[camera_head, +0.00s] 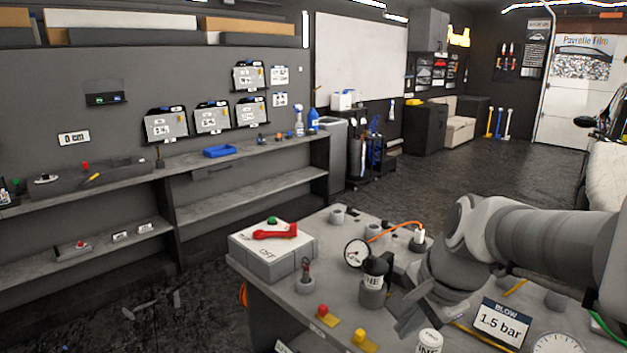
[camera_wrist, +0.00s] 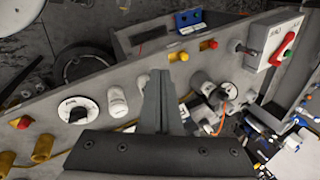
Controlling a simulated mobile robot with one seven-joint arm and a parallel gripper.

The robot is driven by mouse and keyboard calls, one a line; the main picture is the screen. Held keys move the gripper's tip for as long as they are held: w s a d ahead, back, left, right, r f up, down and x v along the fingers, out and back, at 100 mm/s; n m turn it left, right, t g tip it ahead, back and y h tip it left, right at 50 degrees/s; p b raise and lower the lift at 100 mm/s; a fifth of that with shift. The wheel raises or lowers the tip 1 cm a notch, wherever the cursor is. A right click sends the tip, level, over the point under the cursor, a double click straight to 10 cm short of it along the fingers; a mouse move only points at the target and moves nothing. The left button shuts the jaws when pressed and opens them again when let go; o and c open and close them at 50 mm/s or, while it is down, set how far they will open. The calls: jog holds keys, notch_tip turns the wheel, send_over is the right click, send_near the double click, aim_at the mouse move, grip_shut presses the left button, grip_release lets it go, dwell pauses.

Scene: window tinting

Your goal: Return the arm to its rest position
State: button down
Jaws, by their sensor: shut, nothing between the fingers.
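My gripper (camera_head: 402,322) hangs over the right part of the grey workbench (camera_head: 325,255) in the head view, at the end of my bent arm. In the wrist view, my gripper (camera_wrist: 162,85) has its two fingers together, with nothing between them. The fingers show above the bench top, and I cannot tell how high. In the head view, a dark bottle (camera_head: 374,272) in a grey holder stands just left of my gripper. A white-capped container (camera_head: 429,341) stands just below it in the picture. No rest stand for the arm shows.
A box with a red handle (camera_head: 275,232), a round gauge (camera_head: 357,253) and an orange hose (camera_head: 395,229) are on the bench. A "1.5 bar" sign (camera_head: 501,323) stands right of my gripper. Wall shelves (camera_head: 245,197) are at left. Open floor (camera_head: 462,168) lies behind the bench.

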jog(key=s+r+n+t+h, duration=0.1)
jog(key=s+r+n, duration=0.2)
jog(key=s+n, duration=0.8)
jog(key=shift+a+r+n+t+h+p, duration=0.15)
jog(key=shift+r+n+t+h+p, duration=0.2)
jog(key=shift+n, duration=0.55)
jog(key=shift+s+f, duration=0.1)
